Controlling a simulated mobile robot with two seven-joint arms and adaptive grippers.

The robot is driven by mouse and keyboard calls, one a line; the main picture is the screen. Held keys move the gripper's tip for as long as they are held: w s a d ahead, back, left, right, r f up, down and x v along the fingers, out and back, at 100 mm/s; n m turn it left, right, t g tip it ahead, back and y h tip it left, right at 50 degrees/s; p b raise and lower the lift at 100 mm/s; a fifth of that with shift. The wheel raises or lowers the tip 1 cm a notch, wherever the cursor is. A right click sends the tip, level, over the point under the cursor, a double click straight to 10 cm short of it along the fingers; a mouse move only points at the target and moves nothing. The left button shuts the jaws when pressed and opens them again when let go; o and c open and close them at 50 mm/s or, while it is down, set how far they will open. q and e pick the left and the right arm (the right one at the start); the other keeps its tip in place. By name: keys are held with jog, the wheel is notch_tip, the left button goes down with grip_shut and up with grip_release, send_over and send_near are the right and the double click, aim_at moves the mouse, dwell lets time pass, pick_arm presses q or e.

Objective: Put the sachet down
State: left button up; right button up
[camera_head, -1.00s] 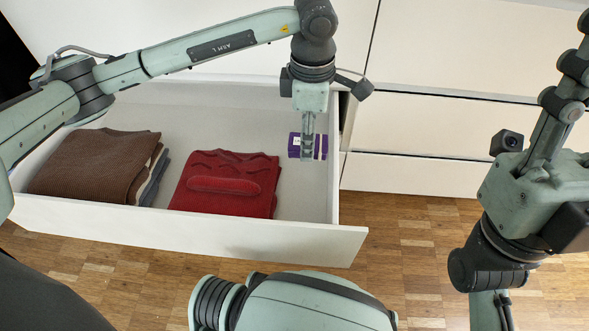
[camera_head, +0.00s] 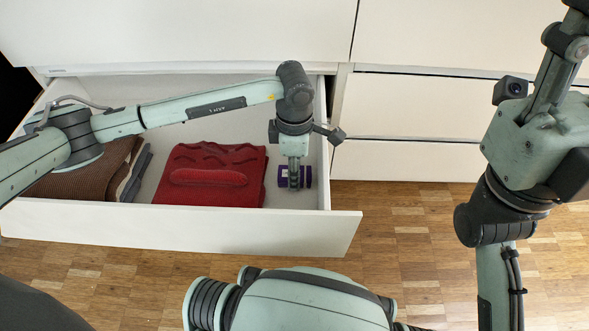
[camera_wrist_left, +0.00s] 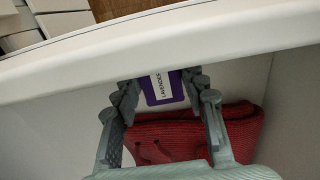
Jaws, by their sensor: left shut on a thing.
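The sachet (camera_head: 308,176) is a small purple item with a white band. Its white label reads LAVENDER in the left wrist view (camera_wrist_left: 162,88). My left gripper (camera_head: 294,184) points down into the open drawer (camera_head: 225,226) and is shut on the sachet, with a finger on either side in the wrist view. The sachet is at the drawer's right end, right of the folded red knit (camera_head: 212,176). I cannot tell whether it touches the drawer floor. My right gripper (camera_head: 562,62) is raised outside the drawer at the right, its tips at the picture's edge.
Folded brown and grey cloths (camera_head: 128,168) lie at the drawer's left, partly behind my left arm. The drawer's front wall and right side wall are close to the sachet. White closed drawers (camera_head: 425,105) stand to the right. The wooden floor (camera_head: 420,225) in front is clear.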

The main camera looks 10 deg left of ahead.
pick_arm(q)
jog(key=shift+f, duration=0.15)
jog(key=o, duration=1.1)
notch_tip(320, 180, up, 12)
jog(key=p, duration=0.2)
jog(key=shift+r+p, duration=0.25)
jog(key=shift+p, duration=0.05)
